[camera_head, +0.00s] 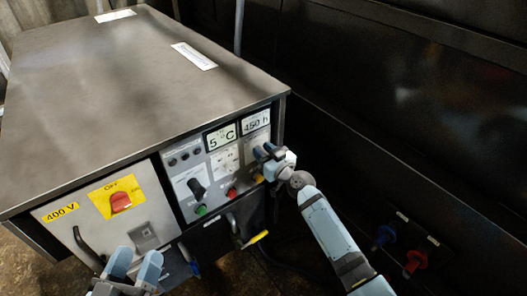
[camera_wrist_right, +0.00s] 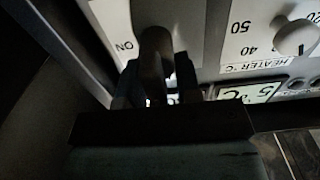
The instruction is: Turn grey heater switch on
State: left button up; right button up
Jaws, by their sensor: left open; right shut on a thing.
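The grey heater switch (camera_wrist_right: 156,50) shows in the right wrist view as a dark grey handle on a light panel, with an "ON" label to its left. My right gripper (camera_wrist_right: 157,95) is shut on this switch, with a finger on either side of it. In the head view my right gripper (camera_head: 268,157) is at the right end of the control panel (camera_head: 193,167) and hides most of the switch. How far the switch is turned cannot be told. My left gripper (camera_head: 135,268) is open and empty, low in front of the cabinet.
The metal cabinet (camera_head: 120,85) carries a red switch (camera_head: 120,202) on a yellow plate and a black knob (camera_head: 196,188). Blue (camera_head: 384,237) and red (camera_head: 415,262) connectors are on the dark wall at right.

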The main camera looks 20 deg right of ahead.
jog(key=shift+m, duration=0.3)
jog(key=shift+d+m, duration=0.15)
jog(key=shift+m, duration=0.45)
jog(key=m, duration=0.3)
jog(key=shift+w+d+f, duration=0.15)
jog(key=shift+d, duration=0.05)
jog(key=m, duration=0.6)
jog(key=shift+d+f, duration=0.3)
jog(key=m, duration=0.5)
jog(key=shift+w+d+f+m, duration=0.1)
jog(key=shift+f+m, duration=0.2)
jog(key=shift+f, duration=0.1)
jog(key=shift+f+m, duration=0.1)
jog(key=shift+m, duration=0.5)
